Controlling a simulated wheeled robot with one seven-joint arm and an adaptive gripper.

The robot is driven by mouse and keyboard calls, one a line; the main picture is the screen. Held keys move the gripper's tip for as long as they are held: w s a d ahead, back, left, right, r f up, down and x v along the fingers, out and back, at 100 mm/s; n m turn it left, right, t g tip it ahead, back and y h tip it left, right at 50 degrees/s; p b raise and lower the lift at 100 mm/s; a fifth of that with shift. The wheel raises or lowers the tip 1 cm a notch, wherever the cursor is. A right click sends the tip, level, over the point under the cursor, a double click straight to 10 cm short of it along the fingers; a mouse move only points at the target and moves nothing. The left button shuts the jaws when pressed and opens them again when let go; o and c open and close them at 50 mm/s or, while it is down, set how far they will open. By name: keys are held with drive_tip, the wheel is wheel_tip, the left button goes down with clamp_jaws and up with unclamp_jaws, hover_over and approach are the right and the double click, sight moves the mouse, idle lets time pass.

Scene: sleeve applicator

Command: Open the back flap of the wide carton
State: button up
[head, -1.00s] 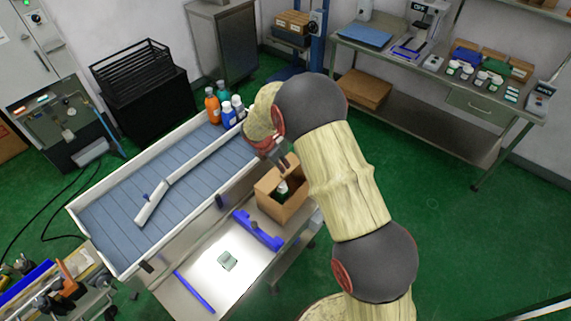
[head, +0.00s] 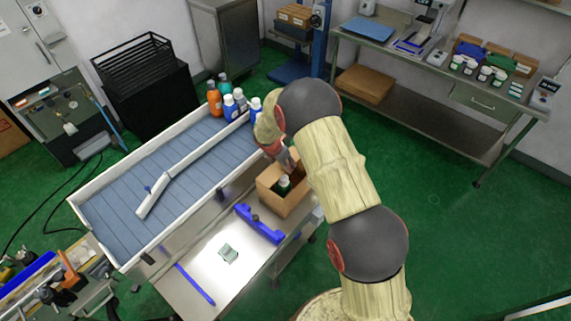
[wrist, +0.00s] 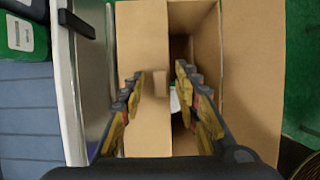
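The brown open-topped carton (head: 283,197) stands on the bright bench, with a dark bottle (head: 284,184) inside. In the wrist view, the carton (wrist: 250,85) shows a broad cardboard panel (wrist: 143,40) on the left, a dark opening in the middle and another panel on the right. I cannot tell whether either finger touches cardboard. In the head view my gripper (head: 284,160) is at the carton's back rim, partly hidden by my arm.
A blue holder (head: 259,225) and a blue bar (head: 194,284) lie on the bench near the carton. A white-walled conveyor (head: 180,165) runs alongside, with several bottles (head: 228,103) at its far end. The green floor right of my arm is clear.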

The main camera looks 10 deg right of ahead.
drive_tip(key=shift+c, duration=0.2)
drive_tip(key=c, duration=0.8)
drive_tip(key=shift+r, duration=0.1)
